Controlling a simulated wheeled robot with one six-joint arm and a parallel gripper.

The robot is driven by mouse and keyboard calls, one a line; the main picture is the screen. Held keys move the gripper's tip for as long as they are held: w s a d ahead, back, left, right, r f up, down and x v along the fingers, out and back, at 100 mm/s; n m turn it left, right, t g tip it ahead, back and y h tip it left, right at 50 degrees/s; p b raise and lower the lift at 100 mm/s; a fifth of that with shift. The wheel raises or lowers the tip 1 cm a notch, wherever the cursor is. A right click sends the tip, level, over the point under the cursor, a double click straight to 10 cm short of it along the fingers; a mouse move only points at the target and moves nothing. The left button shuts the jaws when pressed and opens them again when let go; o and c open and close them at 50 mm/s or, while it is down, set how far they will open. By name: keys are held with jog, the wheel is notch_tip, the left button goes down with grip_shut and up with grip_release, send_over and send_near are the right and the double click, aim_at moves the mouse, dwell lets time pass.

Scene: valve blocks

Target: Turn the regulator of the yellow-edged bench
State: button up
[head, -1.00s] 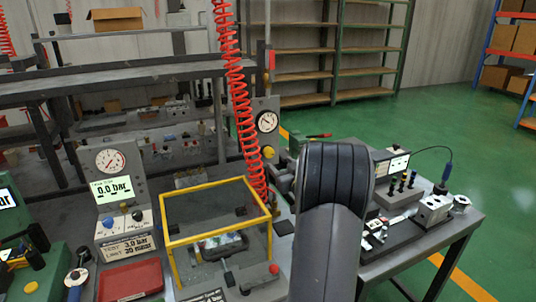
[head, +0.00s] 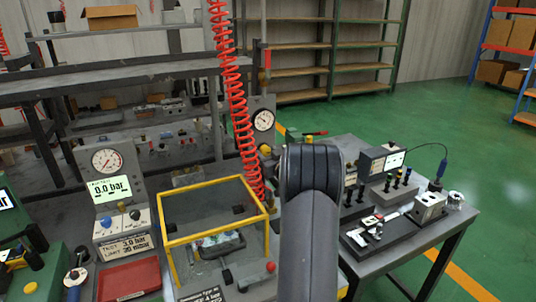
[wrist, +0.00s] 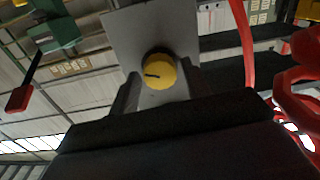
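The yellow regulator knob (wrist: 158,72) with a dark pointer mark sits on a grey panel (wrist: 122,28) in the wrist view. In the head view the knob (head: 266,150) shows small below a round gauge (head: 263,120), beside the red coiled hose. My gripper (wrist: 158,92) has its two dark fingers apart, one low on each side of the knob in the picture. Whether they touch it I cannot tell. In the head view my arm hides the gripper. The yellow-edged guard frame (head: 218,228) stands on the bench in front of the gauge panel.
A red coiled hose (head: 232,95) hangs close to the left of the panel. A display box (head: 383,160) and metal blocks stand on the bench at right. A pressure panel (head: 108,180) reading 0.0 bar and a red tray (head: 128,279) are at left. Green floor is clear at right.

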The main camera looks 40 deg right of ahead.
jog(key=c, duration=0.7)
jog(key=shift+r+m+p, duration=0.1)
jog(key=shift+m+p, duration=0.2)
jog(key=m+p, duration=0.2)
jog(key=m, duration=0.1)
jog(key=shift+m, duration=0.3)
jog(key=m+p, duration=0.3)
jog(key=m, duration=0.2)
jog(key=shift+m, duration=0.3)
jog(key=m+p, duration=0.2)
jog(key=m, duration=0.4)
jog(key=m+p, duration=0.1)
jog(key=m, duration=0.2)
jog(key=m+p, duration=0.1)
jog(key=m, duration=0.2)
jog(key=shift+f+m, duration=0.2)
jog(key=shift+m, duration=0.1)
